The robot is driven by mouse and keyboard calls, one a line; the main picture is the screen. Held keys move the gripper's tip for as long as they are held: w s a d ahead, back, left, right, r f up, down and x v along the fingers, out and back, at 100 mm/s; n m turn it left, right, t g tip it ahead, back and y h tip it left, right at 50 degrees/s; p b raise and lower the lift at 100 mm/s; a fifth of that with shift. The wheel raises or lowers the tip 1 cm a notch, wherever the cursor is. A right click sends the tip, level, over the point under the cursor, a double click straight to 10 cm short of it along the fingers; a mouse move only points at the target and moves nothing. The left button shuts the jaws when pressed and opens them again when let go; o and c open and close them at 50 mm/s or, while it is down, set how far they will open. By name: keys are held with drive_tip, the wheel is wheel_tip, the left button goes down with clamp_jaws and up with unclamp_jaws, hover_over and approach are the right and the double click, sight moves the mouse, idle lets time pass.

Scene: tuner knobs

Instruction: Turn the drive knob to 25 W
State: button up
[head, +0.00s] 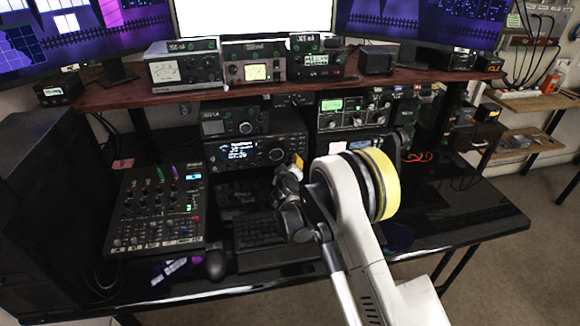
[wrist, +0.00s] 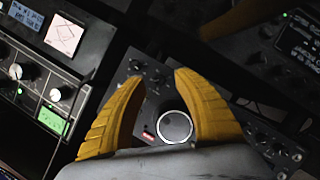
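My gripper (wrist: 175,75) shows two yellow fingers in the wrist view, spread apart and pointing at a dark panel. A round dark knob with a pale rim (wrist: 174,127) shows between the fingers, nearer their base in the picture. I cannot tell whether either finger touches it. A small red label (wrist: 148,137) sits left of the knob. The lettering is too small to read, so I cannot tell which knob is the drive knob or its setting. In the head view my gripper (head: 297,165) is a small yellow tip before the stacked radios, mostly hidden by my arm.
A radio with a lit display (head: 240,150) and a green-screened unit (head: 345,105) stand under the shelf (head: 130,95). A mixer (head: 160,205) and keyboard (head: 258,230) lie on the desk.

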drive_tip(key=shift+w+f, duration=0.2)
drive_tip(key=shift+w, duration=0.5)
clamp_jaws()
drive_tip(key=shift+n+t+h, duration=0.5)
drive_tip(key=shift+n, duration=0.7)
drive_tip(key=shift+n+t+h, duration=0.5)
drive_tip(key=shift+n+t, duration=0.1)
drive_tip(key=shift+n, duration=0.9)
